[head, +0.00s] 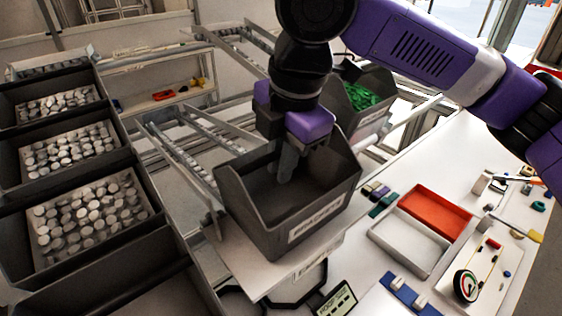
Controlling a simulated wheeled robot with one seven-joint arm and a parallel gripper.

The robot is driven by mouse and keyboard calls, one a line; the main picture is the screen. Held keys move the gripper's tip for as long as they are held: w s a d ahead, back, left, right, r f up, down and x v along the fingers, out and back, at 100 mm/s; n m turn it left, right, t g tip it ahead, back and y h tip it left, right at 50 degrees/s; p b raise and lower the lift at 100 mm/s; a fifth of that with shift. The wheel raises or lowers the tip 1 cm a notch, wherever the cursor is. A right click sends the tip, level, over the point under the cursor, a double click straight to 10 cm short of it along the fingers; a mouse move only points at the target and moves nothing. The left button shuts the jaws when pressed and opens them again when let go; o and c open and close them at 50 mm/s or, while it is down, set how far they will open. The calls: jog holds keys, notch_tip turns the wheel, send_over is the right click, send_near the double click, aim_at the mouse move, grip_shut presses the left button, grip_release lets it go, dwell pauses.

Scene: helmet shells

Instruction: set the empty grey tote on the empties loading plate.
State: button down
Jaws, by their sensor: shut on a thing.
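The grey tote (262,221) is dark, open-topped and has a white label on its near side. Its visible inside is empty. My gripper (287,168) points down at the tote's far wall and is shut on that wall, with finger parts showing inside the tote. The tote is roughly upright over a pale plate (238,268) with a small label on its front edge. The tote hides most of the plate, and I cannot tell whether its base touches it.
Dark bins (75,261) of whitish round pieces stand at left. A roller rack (185,150) lies behind the tote, with a bin of green pieces (361,97) at back right. A red tray (437,212), a white tray (408,243) and small parts occupy the white table at right.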

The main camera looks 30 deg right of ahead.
jog(key=shift+f, duration=0.4)
jog(key=c, duration=1.4)
grip_release()
jog(key=shift+o, duration=0.2)
